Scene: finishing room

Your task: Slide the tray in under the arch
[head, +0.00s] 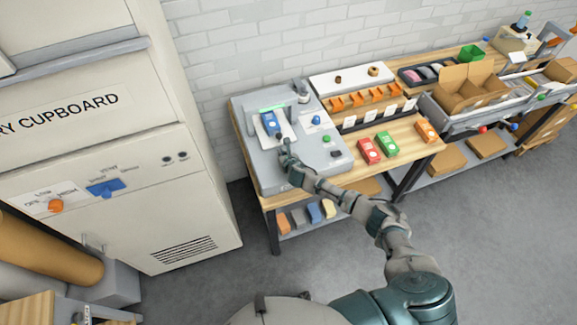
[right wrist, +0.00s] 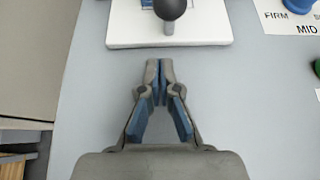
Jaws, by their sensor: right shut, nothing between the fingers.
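The tray (head: 287,129) is a flat white plate on the grey machine top, with a blue piece (head: 270,123) on it. In the right wrist view the tray's near edge (right wrist: 125,32) lies ahead of the fingers, with a dark ball knob (right wrist: 171,7) on a short grey post. The arch (head: 272,107) seems to be the piece with a bright green strip behind the blue piece; its opening is too small to make out. My right gripper (head: 286,151) is shut and empty; its fingertips (right wrist: 160,64) are just short of the tray, apart from it. My left gripper is not in view.
The grey machine top (head: 285,178) is bare in front of the tray. A blue knob (head: 316,120) with a label and a green button (head: 327,139) are to the right. Red (head: 369,150) and green (head: 387,144) boxes lie on the bench. A tall cupboard (head: 110,130) stands left.

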